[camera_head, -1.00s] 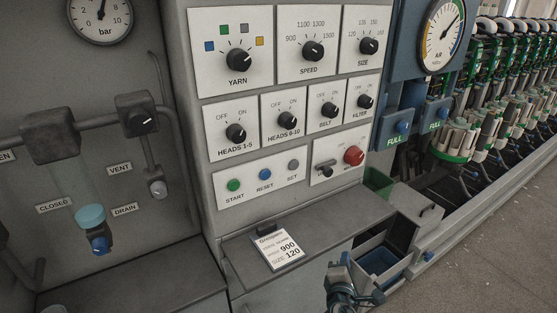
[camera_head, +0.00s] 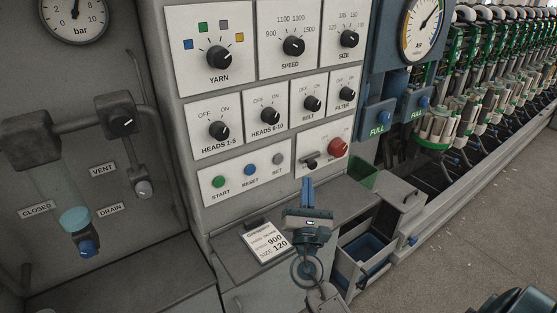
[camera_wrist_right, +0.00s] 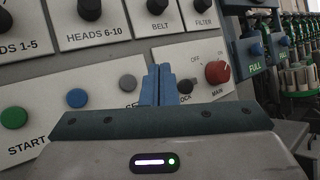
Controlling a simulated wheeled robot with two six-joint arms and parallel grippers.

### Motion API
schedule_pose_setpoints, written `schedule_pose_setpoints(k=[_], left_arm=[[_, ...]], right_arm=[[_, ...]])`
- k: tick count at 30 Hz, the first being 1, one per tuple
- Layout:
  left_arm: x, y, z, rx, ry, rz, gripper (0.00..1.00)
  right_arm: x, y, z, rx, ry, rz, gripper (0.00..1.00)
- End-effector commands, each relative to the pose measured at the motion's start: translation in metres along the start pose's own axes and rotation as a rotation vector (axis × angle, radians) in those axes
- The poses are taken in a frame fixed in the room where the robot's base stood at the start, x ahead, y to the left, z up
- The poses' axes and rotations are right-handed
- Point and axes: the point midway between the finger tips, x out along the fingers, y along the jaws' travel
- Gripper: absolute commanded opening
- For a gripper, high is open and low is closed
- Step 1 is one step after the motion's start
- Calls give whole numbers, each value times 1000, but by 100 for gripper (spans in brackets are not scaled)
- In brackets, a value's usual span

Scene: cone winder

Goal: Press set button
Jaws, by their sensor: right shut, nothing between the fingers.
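The set button is a small grey round button (camera_head: 278,159) on the white START/RESET/SET plate, at the right of the green start button (camera_head: 219,182) and the blue reset button (camera_head: 250,170). In the right wrist view the set button (camera_wrist_right: 127,83) shows left of my fingers, its label partly hidden. My right gripper (camera_head: 307,182) is shut and empty, its blue fingers pointing up in front of the panel, below and right of the set button and apart from it. The shut fingertips (camera_wrist_right: 159,68) also show in the right wrist view. My left gripper is not in view.
Right of the buttons is a plate with a black lock switch (camera_head: 311,163) and a red main knob (camera_head: 338,147). Several black selector knobs sit above. An open drawer (camera_head: 365,262) stands at the lower right.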

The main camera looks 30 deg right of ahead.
Motion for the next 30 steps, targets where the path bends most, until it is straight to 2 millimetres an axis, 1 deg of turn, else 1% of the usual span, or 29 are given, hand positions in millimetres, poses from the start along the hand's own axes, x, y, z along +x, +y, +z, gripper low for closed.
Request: schedule_pose_setpoints(k=[4, 8, 19, 21, 25, 30], left_arm=[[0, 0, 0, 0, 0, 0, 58], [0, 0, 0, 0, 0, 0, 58], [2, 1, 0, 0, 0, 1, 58], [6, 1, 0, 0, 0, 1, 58], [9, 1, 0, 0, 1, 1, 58], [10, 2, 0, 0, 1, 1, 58]], right_arm=[[1, 1, -1, 2, 1, -1, 0], [8, 5, -6, 3, 0, -2, 0], [43, 32, -32, 3, 1, -1, 0], [48, 35, -37, 4, 0, -1, 0], [56, 41, -42, 4, 0, -1, 0], [61, 44, -45, 3, 1, -1, 0]])
